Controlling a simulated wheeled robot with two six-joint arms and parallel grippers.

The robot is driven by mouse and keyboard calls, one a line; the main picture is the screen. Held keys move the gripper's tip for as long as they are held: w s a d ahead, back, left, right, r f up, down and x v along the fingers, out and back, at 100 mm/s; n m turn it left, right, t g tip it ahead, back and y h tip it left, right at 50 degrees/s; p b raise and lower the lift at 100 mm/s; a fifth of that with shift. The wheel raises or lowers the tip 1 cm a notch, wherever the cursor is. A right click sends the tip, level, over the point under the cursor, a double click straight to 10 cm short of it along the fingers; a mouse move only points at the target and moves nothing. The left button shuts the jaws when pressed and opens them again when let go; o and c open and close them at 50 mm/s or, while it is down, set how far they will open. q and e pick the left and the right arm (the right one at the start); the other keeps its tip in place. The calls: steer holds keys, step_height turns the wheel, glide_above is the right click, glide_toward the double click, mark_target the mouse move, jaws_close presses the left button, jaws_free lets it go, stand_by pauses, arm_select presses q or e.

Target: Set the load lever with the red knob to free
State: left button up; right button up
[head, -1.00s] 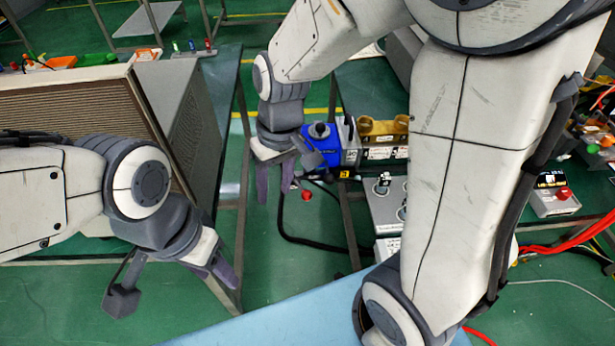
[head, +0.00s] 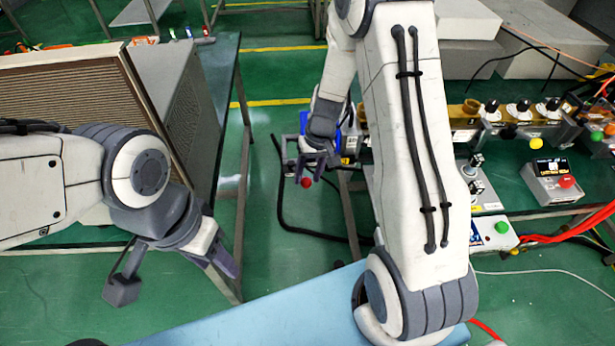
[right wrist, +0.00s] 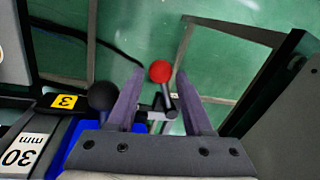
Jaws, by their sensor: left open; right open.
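The red knob (head: 307,182) of the load lever shows just beyond my right fingertips in the head view. In the right wrist view the red knob (right wrist: 160,71) lies between the open fingertips of my right gripper (right wrist: 160,76), near their ends, with a dark lever stem running back from it. I cannot tell whether a finger touches it. The lever's base and any markings for its positions are hidden. In the head view my right gripper (head: 310,174) points down over the lever. My left gripper (head: 174,276) is open and empty at the lower left, away from the lever.
A black ball knob (right wrist: 102,95) sits close to one right finger, near a yellow label marked 3 (right wrist: 64,101). A blue unit (head: 334,128) stands behind my right gripper. A box with a red button (head: 566,181) is at the right. A ribbed cabinet (head: 75,88) stands left.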

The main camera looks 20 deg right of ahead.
steer(key=shift+a+f, duration=0.15)
steer(key=shift+f, duration=0.45)
jaws_close()
stand_by(1.1)
